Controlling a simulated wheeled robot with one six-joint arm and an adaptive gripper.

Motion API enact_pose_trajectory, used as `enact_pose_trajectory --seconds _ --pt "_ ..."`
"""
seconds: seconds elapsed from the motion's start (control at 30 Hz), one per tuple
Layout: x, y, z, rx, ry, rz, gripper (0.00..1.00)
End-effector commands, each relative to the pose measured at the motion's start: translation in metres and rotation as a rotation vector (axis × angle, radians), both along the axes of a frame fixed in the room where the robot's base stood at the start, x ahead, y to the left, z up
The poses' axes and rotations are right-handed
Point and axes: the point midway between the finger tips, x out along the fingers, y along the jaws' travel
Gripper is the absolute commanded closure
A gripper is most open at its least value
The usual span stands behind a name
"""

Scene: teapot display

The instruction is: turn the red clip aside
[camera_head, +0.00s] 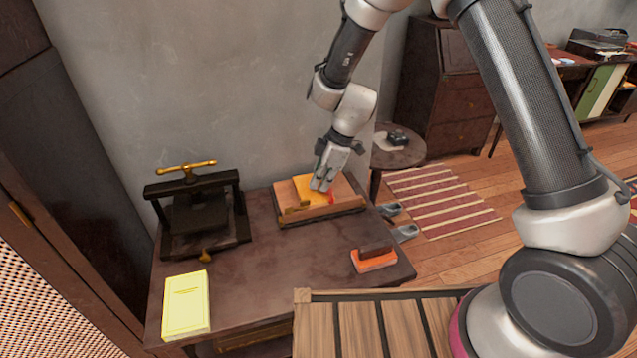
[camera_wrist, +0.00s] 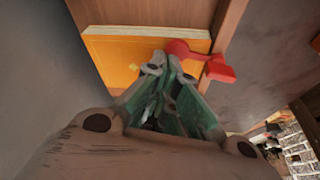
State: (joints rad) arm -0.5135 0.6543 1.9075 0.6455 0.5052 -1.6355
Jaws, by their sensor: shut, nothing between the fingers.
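The red clip (camera_wrist: 219,69) shows in the wrist view at the right end of an orange-yellow book (camera_wrist: 110,62), with its round end over the book and its other end on the wooden edge. In the head view the clip (camera_head: 330,197) is a small red patch by my gripper. The book (camera_head: 305,187) lies on a wooden stand (camera_head: 318,214) on the dark table. My gripper (camera_wrist: 170,64) is shut and empty, its fingertips beside the clip's round end. I cannot tell whether they touch it. The fingers hide part of the book.
A black press with a brass handle (camera_head: 186,168) stands at the table's left. A yellow booklet (camera_head: 186,304) lies at the front left. An orange-red block with a dark top (camera_head: 374,261) sits at the front right. The middle of the table (camera_head: 290,270) is clear.

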Motion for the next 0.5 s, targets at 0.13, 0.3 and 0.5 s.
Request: enact_pose_trajectory --seconds 0.13,0.3,0.5 --pt "0.003 -0.007 0.001 0.000 -0.002 -0.125 1.00" --pt "0.005 -0.016 0.000 0.000 0.000 -0.287 1.00" --pt "0.007 -0.026 0.000 0.000 -0.001 -0.477 1.00"
